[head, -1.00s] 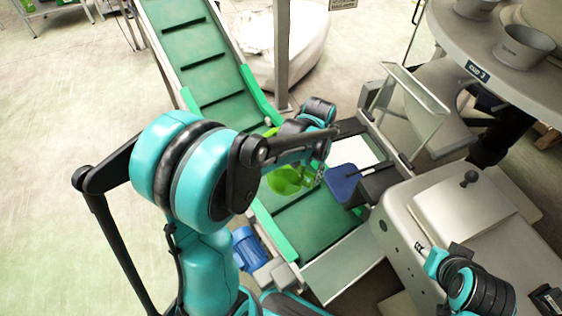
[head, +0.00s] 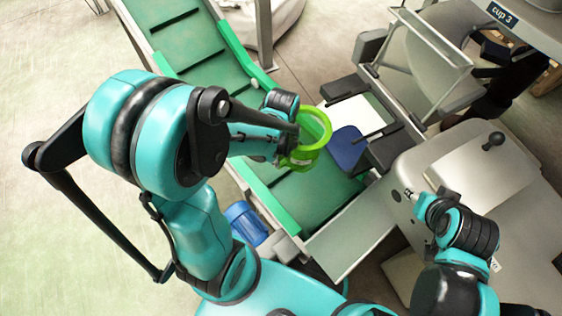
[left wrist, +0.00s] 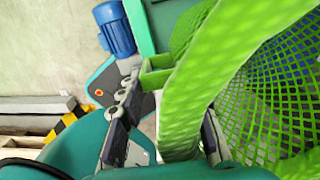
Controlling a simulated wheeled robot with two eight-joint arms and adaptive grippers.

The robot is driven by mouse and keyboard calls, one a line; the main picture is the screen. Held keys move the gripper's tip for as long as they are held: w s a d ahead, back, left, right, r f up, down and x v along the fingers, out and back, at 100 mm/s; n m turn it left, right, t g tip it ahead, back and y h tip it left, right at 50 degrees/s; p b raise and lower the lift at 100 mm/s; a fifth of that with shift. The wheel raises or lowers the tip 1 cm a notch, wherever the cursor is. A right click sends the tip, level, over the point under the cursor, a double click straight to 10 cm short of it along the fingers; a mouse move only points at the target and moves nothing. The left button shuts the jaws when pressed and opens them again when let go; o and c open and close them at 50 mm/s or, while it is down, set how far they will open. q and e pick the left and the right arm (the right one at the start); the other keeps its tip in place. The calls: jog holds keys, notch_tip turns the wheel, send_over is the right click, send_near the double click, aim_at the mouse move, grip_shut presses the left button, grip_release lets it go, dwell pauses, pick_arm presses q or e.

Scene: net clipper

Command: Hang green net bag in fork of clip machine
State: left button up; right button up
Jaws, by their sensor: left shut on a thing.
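The green net bag (head: 316,128) hangs open over the green conveyor, with its thick bright rim tilted toward me. My left gripper (head: 286,157) is shut on the rim at its left side. In the left wrist view, the rim (left wrist: 190,95) passes between the fingers of the left gripper (left wrist: 165,135), and the mesh (left wrist: 285,115) spreads to the right. The grey clip machine (head: 465,170) stands to the right, apart from the bag. I cannot make out its fork clearly. My right gripper (head: 427,205) is beside the machine's front side; its finger opening is too small to judge.
A dark blue plate (head: 347,149) beside a black block lies just right of the bag. A metal frame (head: 430,50) rises behind. The conveyor (head: 310,205) runs beneath the bag, with a blue motor (head: 244,222) at its left. The pale floor at left is clear.

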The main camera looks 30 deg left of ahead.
pick_arm(q)
jog(key=shift+s+f+m, duration=0.4)
jog(key=shift+f+m, duration=0.05)
jog(key=shift+m, duration=0.65)
jog(key=w+d+b, duration=0.1)
jog(key=w+d, duration=1.1)
jog(key=w, duration=0.3)
jog(key=shift+w, duration=0.25)
jog(key=shift+f, duration=0.2)
jog(key=o, duration=1.2)
jog(key=shift+r, duration=0.1)
